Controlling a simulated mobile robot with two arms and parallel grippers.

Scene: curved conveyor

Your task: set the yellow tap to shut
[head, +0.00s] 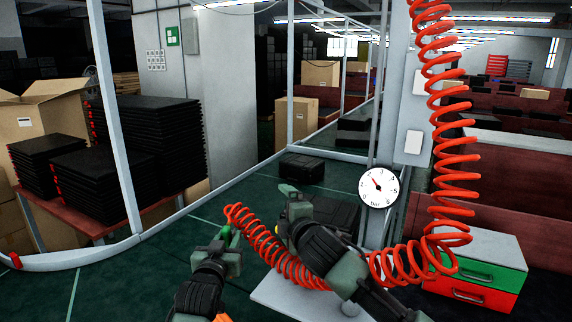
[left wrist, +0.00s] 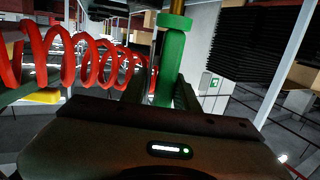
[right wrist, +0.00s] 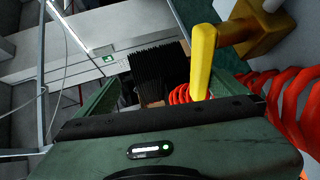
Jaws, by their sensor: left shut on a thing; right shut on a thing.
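The yellow tap (right wrist: 203,62) shows in the right wrist view as a long lever joined to a yellow body at the upper right. My right gripper (right wrist: 175,92) is shut on the lever, which stands between its fingers. In the head view the right gripper (head: 288,208) hides nearly all of the tap. My left gripper (head: 229,238) is shut on a green handle-like piece (left wrist: 168,68), which stands upright between its fingers in the left wrist view, with a paler collar on top. The lever's angle against its pipe is hard to tell.
A red coiled hose (head: 455,130) hangs at the right and loops behind my right gripper towards the left one. A round gauge (head: 379,186) is on the post. A drawer unit (head: 478,270) stands at the right. Black trays (head: 150,140) are stacked at the left.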

